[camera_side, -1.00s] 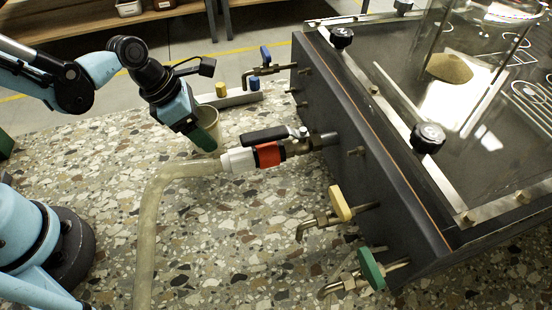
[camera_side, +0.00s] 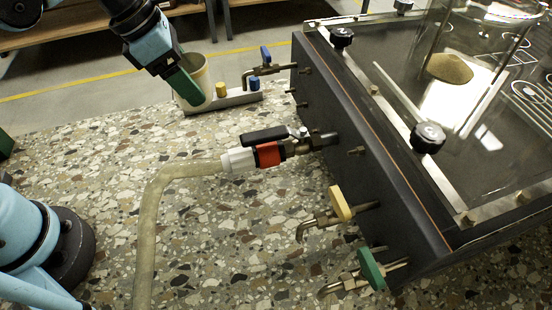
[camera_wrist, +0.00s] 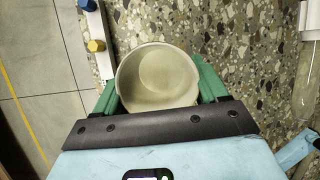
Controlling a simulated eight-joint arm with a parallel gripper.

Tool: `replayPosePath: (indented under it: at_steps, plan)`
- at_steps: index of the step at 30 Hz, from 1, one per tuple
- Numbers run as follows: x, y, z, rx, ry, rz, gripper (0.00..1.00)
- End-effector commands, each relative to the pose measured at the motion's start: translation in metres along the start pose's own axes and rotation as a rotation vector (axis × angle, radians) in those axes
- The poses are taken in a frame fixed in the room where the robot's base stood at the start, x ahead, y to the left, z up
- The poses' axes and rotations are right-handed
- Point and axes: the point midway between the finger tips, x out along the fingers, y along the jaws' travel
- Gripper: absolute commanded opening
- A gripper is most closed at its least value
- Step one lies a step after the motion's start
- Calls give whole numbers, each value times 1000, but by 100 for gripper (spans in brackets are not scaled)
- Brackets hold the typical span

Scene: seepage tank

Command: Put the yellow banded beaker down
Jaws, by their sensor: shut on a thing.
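A pale, cream-coloured beaker (camera_side: 200,79) is held by my gripper (camera_side: 188,92) near the far edge of the speckled bench. The wrist view looks down into the beaker (camera_wrist: 157,78); its inside looks empty and no yellow band shows. The green fingers of my gripper (camera_wrist: 158,92) are shut on its two sides. In the side view the beaker is slightly tilted and overlaps the left end of the metal strip (camera_side: 237,99). I cannot tell whether its base touches anything.
The strip carries a yellow knob (camera_side: 221,89) and a blue knob (camera_side: 254,84). A blue-handled tap (camera_side: 265,55) on the dark tank (camera_side: 370,130) is close on the right. A hose (camera_side: 150,215) with a red and white coupling lies nearer. The bench middle-left is clear.

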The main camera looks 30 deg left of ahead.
Motion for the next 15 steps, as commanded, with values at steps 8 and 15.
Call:
replayPosePath:
  at_steps: [8,15]
  plan:
    - [-65,-2,27,0,0,0,38]
    - [-111,-3,46,0,0,0,38]
